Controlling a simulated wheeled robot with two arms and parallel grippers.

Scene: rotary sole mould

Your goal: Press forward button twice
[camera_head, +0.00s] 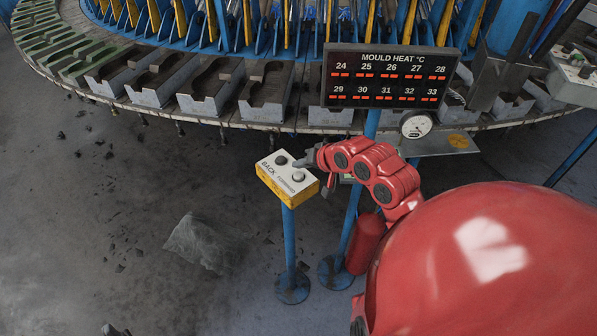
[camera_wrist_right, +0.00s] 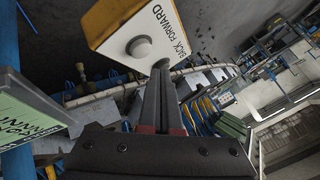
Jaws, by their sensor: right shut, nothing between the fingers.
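A control box (camera_head: 270,184) with a white top and yellow sides stands on a blue post. Its top has two round grey buttons. The forward button (camera_head: 298,177) is beside the FORWARD label, and the back button (camera_head: 281,160) is beside BACK. My right gripper (camera_head: 301,161) is shut and empty, with its fingertips at the right edge of the box top, near both buttons. In the right wrist view, the fingers (camera_wrist_right: 161,68) reach up to the box (camera_wrist_right: 110,22) beside the visible forward button (camera_wrist_right: 139,47). The back button is hidden there. I cannot tell whether the fingertips touch the box.
A MOULD HEAT display (camera_head: 389,76) on a blue post stands right behind my arm. A pressure gauge (camera_head: 416,125) is beside it. The round mould machine (camera_head: 155,108) spans the back. A grey crumpled sheet (camera_head: 197,243) lies on open floor at left.

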